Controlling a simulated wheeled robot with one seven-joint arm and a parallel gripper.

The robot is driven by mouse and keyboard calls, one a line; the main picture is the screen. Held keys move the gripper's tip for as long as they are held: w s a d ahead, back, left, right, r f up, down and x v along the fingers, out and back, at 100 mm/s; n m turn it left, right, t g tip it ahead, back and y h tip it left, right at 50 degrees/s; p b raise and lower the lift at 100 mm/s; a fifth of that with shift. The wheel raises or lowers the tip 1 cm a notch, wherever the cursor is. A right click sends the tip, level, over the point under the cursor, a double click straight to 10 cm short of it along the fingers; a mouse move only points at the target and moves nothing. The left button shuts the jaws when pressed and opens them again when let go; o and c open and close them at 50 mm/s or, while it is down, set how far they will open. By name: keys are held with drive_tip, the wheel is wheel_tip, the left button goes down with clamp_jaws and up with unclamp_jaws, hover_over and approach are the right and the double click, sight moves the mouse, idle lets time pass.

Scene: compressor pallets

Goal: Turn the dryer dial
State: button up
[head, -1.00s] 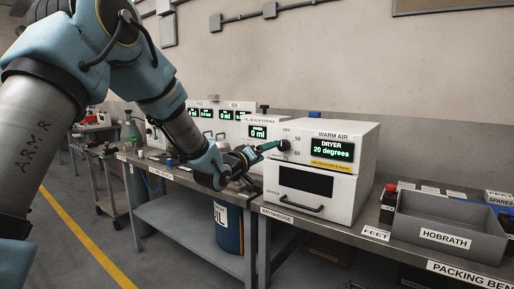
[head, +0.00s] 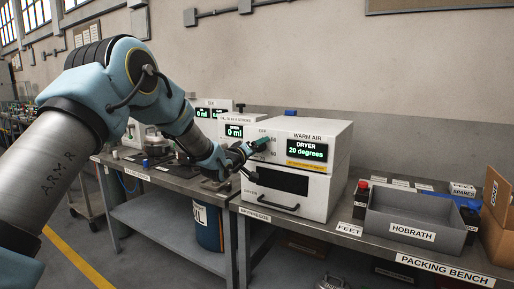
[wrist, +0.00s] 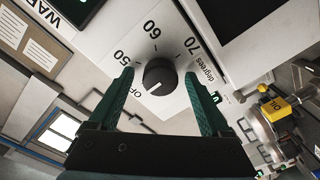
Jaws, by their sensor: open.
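The white dryer (head: 333,180) stands on the packing bench, its display reading "20 degrees". In the wrist view its round dark dial (wrist: 159,78) sits on a white panel marked OFF, 50, 60 and 70 degrees. The dial's white mark points down-left, towards OFF. My gripper (wrist: 158,73) is open, with one green finger on each side of the dial and gaps visible between. I cannot tell how deep the fingertips reach. In the head view my gripper (head: 257,147) is at the dryer's upper left front and hides most of the dial.
A grey HOBRATH tray (head: 416,227) is on the bench right of the dryer, with a red-capped bottle (head: 361,196) between them. A cardboard box (head: 498,212) is at the far right. Another white unit reading "0 ml" (head: 234,132) stands left of the dryer.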

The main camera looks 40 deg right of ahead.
clamp_jaws()
idle(0.5)
drive_tip(key=shift+f+b, duration=0.1)
drive_tip(key=shift+b, duration=0.3)
